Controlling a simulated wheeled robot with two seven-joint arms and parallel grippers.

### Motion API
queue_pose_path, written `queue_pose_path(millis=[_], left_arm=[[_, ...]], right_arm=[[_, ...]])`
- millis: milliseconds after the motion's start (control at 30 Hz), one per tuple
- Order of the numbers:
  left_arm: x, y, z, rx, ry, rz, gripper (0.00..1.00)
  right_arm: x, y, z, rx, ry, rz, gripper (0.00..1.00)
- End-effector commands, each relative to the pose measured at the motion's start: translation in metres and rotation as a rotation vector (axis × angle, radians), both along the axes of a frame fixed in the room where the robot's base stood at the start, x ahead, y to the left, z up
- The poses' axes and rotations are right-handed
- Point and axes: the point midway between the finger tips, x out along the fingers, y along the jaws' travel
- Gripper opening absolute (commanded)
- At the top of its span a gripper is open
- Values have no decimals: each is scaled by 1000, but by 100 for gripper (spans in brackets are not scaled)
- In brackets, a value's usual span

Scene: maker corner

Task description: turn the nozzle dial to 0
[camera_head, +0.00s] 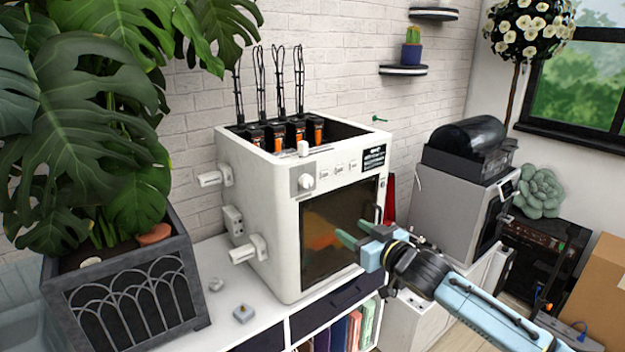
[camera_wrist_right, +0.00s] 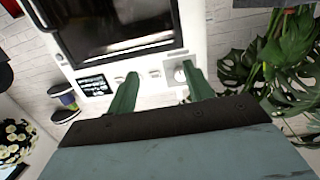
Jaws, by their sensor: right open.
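The white printer (camera_head: 258,230) stands on the white cabinet, its front facing right. The nozzle dial appears to be the round white knob (camera_head: 306,181) on a grey plate at the top left of its front; its setting is too small to read. In the right wrist view, the picture is upside down and the knob (camera_wrist_right: 180,75) shows beside one green finger. My right gripper (camera_head: 352,231) is open and empty in front of the dark door window, below and to the right of the knob, apart from it. My left gripper is out of view.
Small white buttons (camera_head: 339,169) and a black label (camera_head: 374,158) sit right of the knob. A potted monstera (camera_head: 120,285) crowds the left. Small loose parts (camera_head: 243,313) lie on the cabinet top. A grey machine (camera_head: 450,205) stands at the right.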

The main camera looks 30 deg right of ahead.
Motion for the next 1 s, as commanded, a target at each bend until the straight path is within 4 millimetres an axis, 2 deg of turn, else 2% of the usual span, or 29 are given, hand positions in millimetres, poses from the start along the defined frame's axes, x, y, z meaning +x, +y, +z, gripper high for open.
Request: queue_pose_path(millis=[33,100,200,467,1000], left_arm=[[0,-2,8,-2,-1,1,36],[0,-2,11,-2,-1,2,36],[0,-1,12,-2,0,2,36],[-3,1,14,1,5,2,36],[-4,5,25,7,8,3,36]], right_arm=[[0,8,32,0,-37,25,51],[-1,16,55,6,-70,48,51],[-1,22,71,9,-94,65,51],[23,25,74,12,-99,67,51],[104,31,74,11,-97,66,51]])
